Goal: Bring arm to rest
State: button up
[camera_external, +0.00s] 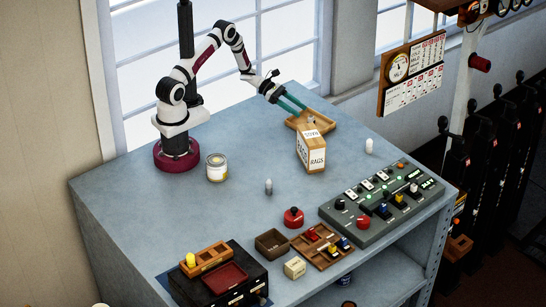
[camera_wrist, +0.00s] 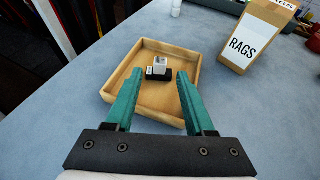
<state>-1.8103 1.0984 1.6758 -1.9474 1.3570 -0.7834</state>
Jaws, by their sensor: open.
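My arm reaches out from its dark red base at the back left of the blue-grey table. My gripper (camera_external: 291,105) has teal fingers and points down toward the shallow wooden tray (camera_external: 296,121). In the wrist view my gripper (camera_wrist: 157,80) is open, with its two fingers apart over the near part of the tray (camera_wrist: 142,111). A small white and black block-like item (camera_wrist: 160,67) lies in the tray, beyond and between the fingertips. Nothing is held between the fingers. In the external view the item is mostly hidden.
A box marked RAGS (camera_external: 312,154) stands close beside the tray. A tin can (camera_external: 216,167), a small grey piece (camera_external: 268,186) and a white piece (camera_external: 369,146) stand on the table. A switch panel (camera_external: 381,203) lies at right. The table's left part is clear.

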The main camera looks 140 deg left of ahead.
aim_at(313, 120)
jog(key=x, duration=0.7)
jog(key=shift+w, duration=0.25)
notch_tip(313, 120, up, 13)
jog(key=shift+r, duration=0.2)
jog(key=shift+s, duration=0.15)
